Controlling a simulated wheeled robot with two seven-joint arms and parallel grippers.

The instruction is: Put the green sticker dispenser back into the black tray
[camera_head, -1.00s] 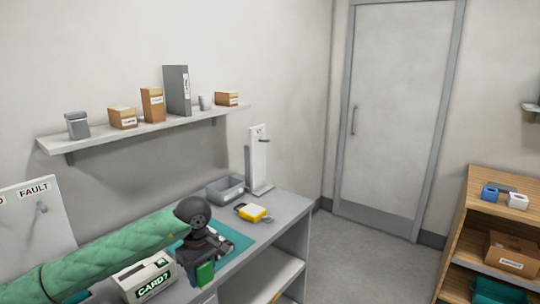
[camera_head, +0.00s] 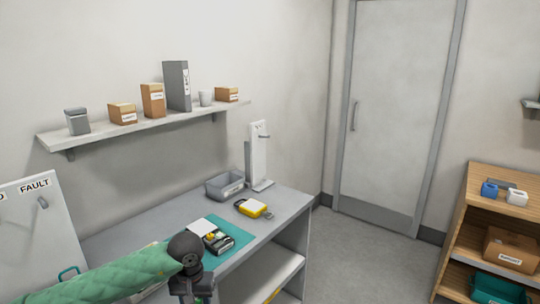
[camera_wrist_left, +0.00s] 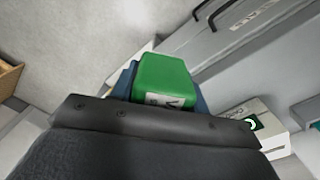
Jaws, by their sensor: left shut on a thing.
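The green sticker dispenser (camera_wrist_left: 165,80) is held in my left gripper (camera_wrist_left: 160,108), seen in the left wrist view. In the head view my left gripper (camera_head: 186,292) is at the bottom edge, in front of the desk, and the dispenser is not visible there. A low dark item with white and yellow parts (camera_head: 211,236) lies on the teal mat; I cannot tell whether it is the black tray. My right gripper is not in view.
The grey desk (camera_head: 150,222) carries a teal mat (camera_head: 239,236), a yellow-and-white device (camera_head: 253,208), a grey bin (camera_head: 224,186) and an upright stand (camera_head: 258,155). A wooden shelf unit (camera_head: 457,228) stands right. Drawers with black handles (camera_wrist_left: 235,25) show in the wrist view.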

